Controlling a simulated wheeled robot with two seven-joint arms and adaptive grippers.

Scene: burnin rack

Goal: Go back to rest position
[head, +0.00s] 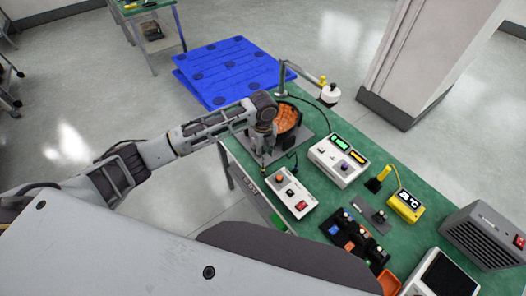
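My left arm comes in from the left and reaches over the near left corner of the green table (408,172). My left gripper (264,160) points down there, beside a round orange-filled container (286,118) on a dark plate. The arm hides part of that container. The gripper's fingers are small and dark, and I cannot tell whether they are open or hold anything. My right gripper is not in view.
A white switch box (290,193), a white display unit (338,160), a yellow meter (405,205), a black tray with small parts (355,240) and a grey vented box (484,236) crowd the table. A blue pallet (232,70) and a pillar (430,50) stand behind.

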